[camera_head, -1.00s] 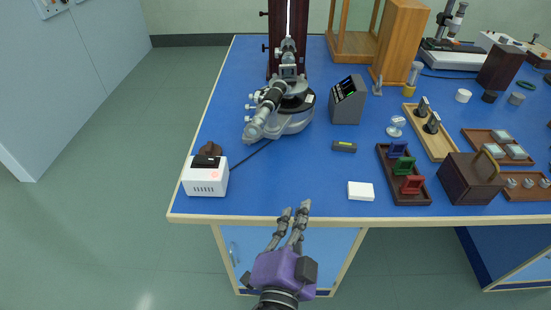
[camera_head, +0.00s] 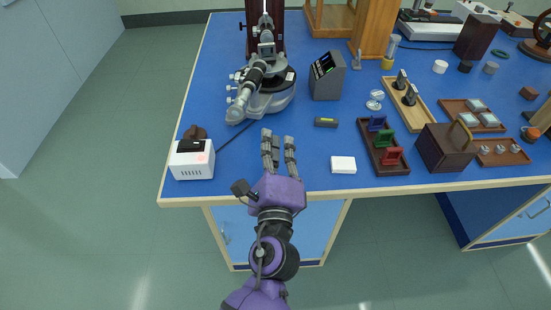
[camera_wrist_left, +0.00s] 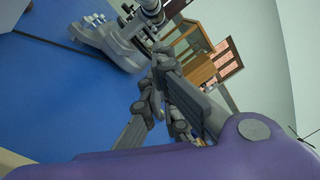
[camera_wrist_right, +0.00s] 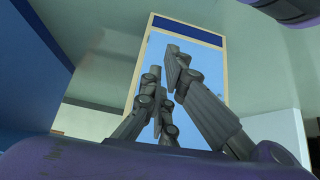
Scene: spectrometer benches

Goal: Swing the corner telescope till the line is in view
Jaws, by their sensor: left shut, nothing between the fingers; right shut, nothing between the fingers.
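The corner spectrometer stands on the blue bench near its left edge, with a grey base (camera_head: 275,105) and a round dark table. Its telescope (camera_head: 247,93) points toward the front left, its near end over the bench. In the left wrist view the spectrometer (camera_wrist_left: 115,40) shows at the upper left. My left gripper (camera_head: 278,135) is over the front of the bench, below and to the right of the telescope, apart from it. It is shut and empty. My right gripper (camera_wrist_right: 164,75) shows only in its wrist view, shut and empty, facing a light blue cabinet panel (camera_wrist_right: 180,100).
A white lamp box (camera_head: 192,160) stands at the bench's left front corner, with a cable running toward the spectrometer. A grey display unit (camera_head: 327,78), a small dark device (camera_head: 325,122) and a white block (camera_head: 343,165) lie to the right. Bare bench surrounds my left fingers.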

